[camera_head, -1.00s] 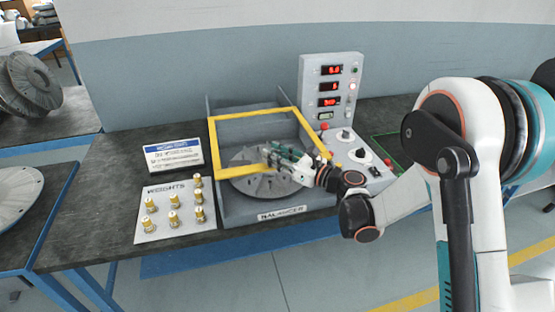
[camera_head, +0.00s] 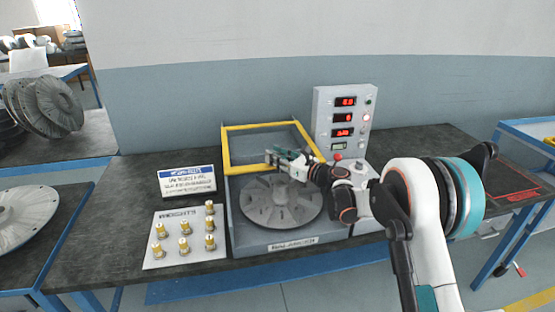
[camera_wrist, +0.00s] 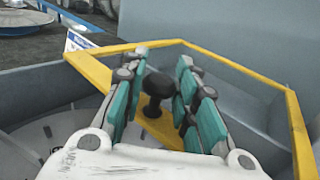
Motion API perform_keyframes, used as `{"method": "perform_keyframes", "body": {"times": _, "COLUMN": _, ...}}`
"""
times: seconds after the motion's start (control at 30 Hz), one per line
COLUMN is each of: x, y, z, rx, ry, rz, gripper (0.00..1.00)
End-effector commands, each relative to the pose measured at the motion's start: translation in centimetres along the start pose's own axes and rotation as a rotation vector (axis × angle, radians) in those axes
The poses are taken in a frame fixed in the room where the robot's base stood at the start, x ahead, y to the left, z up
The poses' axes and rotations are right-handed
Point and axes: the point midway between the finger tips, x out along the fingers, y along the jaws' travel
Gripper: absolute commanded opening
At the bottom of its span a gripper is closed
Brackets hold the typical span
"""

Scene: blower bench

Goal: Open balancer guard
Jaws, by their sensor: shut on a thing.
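The balancer guard is a yellow frame (camera_head: 226,150) over the grey balancer box, tilted up with its front edge raised above the rotor. The grey bladed rotor (camera_head: 280,207) lies inside the box, its front part uncovered. My gripper (camera_head: 278,156) reaches from the right to the guard's front bar. In the wrist view the teal fingers (camera_wrist: 160,78) are on either side of a black knob (camera_wrist: 157,87) on the yellow frame (camera_wrist: 235,63), shut on it. The fingers hide part of the bar.
A control panel (camera_head: 343,120) with red displays stands behind right. A plate with several brass weights (camera_head: 185,240) and a sign (camera_head: 187,181) are left of the balancer. A side bench with a disc (camera_head: 25,212) is at the left edge; a blue-framed table (camera_head: 530,130) is at right.

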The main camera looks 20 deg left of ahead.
Motion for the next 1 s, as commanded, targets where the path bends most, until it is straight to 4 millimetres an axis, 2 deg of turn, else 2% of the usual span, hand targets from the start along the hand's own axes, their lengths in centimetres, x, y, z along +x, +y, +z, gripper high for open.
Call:
{"method": "perform_keyframes", "body": {"times": 0.2, "x": 0.0, "y": 0.0, "z": 0.0, "rx": 0.0, "ry": 0.0, "rz": 0.0, "gripper": 0.0}}
{"method": "perform_keyframes", "body": {"times": 0.23, "x": 0.0, "y": 0.0, "z": 0.0, "rx": 0.0, "ry": 0.0, "rz": 0.0, "gripper": 0.34}}
{"method": "perform_keyframes", "body": {"times": 0.3, "x": 0.0, "y": 0.0, "z": 0.0, "rx": 0.0, "ry": 0.0, "rz": 0.0, "gripper": 0.48}}
{"method": "perform_keyframes", "body": {"times": 0.6, "x": -0.1, "y": 0.0, "z": 0.0, "rx": 0.0, "ry": 0.0, "rz": 0.0, "gripper": 0.48}}
{"method": "perform_keyframes", "body": {"times": 0.73, "x": -0.7, "y": 0.0, "z": 0.0, "rx": 0.0, "ry": 0.0, "rz": -0.001, "gripper": 0.48}}
{"method": "perform_keyframes", "body": {"times": 0.87, "x": -2.5, "y": -0.1, "z": 0.0, "rx": 0.0, "ry": 0.0, "rz": -0.002, "gripper": 0.48}}
{"method": "perform_keyframes", "body": {"times": 1.0, "x": -5.4, "y": -0.1, "z": 0.0, "rx": 0.0, "ry": 0.0, "rz": -0.003, "gripper": 0.48}}
